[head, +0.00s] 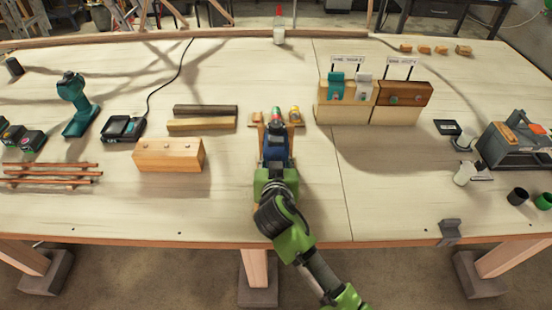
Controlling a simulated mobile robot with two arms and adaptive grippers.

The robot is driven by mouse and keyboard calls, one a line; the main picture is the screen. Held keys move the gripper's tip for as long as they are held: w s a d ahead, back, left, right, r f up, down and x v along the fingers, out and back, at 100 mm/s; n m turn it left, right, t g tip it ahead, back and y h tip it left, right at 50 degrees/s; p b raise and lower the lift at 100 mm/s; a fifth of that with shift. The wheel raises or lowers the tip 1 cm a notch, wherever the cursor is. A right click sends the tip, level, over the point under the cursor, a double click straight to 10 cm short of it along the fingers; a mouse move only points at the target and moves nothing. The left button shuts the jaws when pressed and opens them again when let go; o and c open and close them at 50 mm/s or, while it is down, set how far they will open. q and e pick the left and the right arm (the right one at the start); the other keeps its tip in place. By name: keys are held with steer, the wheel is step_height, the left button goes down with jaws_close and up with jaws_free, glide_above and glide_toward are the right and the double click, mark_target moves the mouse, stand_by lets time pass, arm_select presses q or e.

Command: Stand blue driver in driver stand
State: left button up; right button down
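My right gripper (276,137) reaches in from the bottom right, at the middle of the bench, seen from behind. A dark blue body (277,153) shows at its end, probably the blue driver. My gripper hides most of it, and I cannot tell whether the fingers are closed on it. Just beyond is a small wooden stand (257,119) with a red-topped and an orange-topped piece; it may be the driver stand. A teal driver (73,94) stands upright on the left, apart from my gripper. My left gripper is not in view.
A wooden block (168,155), two laths (203,123) and a corded charger (122,129) lie left of my arm. Thin strips (50,175) lie at far left. Signed wooden blocks (343,111) stand to the right, with a grey machine (515,146) beyond.

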steer(key=c, duration=1.3)
jaws_free()
steer(key=shift+s+f, duration=0.15)
steer(key=shift+f, duration=0.15)
steer(key=v, duration=1.2)
steer(key=shift+r, duration=0.3)
